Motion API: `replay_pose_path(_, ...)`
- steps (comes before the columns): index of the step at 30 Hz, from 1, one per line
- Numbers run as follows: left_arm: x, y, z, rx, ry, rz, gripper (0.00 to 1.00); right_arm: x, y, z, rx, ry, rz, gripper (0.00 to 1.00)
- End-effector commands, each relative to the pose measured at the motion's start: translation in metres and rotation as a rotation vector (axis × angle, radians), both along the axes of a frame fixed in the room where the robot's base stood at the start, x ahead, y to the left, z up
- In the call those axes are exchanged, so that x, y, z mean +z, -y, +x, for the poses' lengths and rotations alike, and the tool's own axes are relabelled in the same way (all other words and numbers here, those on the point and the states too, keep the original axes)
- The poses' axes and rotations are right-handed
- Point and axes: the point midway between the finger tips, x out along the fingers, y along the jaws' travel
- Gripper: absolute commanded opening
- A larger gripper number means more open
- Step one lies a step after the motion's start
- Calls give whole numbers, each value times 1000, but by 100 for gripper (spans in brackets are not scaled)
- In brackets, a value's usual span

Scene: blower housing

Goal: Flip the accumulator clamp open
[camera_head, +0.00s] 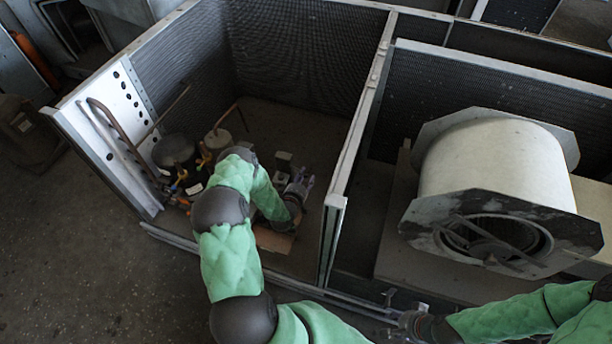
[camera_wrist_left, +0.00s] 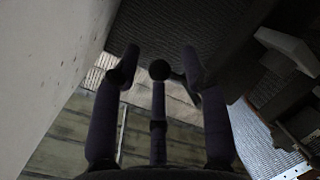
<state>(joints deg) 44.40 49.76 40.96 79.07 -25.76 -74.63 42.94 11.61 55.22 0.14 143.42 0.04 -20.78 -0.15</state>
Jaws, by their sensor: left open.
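My left gripper (camera_head: 303,183) reaches down into the left compartment of the metal housing. In the left wrist view its fingers (camera_wrist_left: 158,68) are spread, with nothing between them. A small grey upright bracket (camera_head: 283,163) stands just beyond the gripper in the head view. I cannot tell whether it is the accumulator clamp. A pale block on a dark bracket (camera_wrist_left: 287,48) shows at the right of the wrist view, apart from the fingers. A dark round vessel (camera_head: 173,150) stands left of my arm. My right gripper (camera_head: 392,312) is by the front edge; its fingers are too small to read.
A divider post (camera_head: 335,225) rises close to the right of my left gripper. A large pale blower drum (camera_head: 495,165) fills the right compartment. Copper pipes (camera_head: 230,112) stick up near the vessels. The back of the left compartment floor (camera_head: 285,122) is clear.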

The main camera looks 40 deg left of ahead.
Motion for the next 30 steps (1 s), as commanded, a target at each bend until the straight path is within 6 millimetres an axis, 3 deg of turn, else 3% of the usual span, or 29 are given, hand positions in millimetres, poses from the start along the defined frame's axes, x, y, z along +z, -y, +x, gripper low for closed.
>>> replay_pose_path(9,13,17,-60,1,-2,-3,44,0,0,0,0,0,0,40)
replay_pose_path(15,19,24,-86,1,-1,-1,44,0,0,0,0,0,0,40)
replay_pose_path(30,22,28,-96,-1,1,0,44,0,0,0,0,0,0,40)
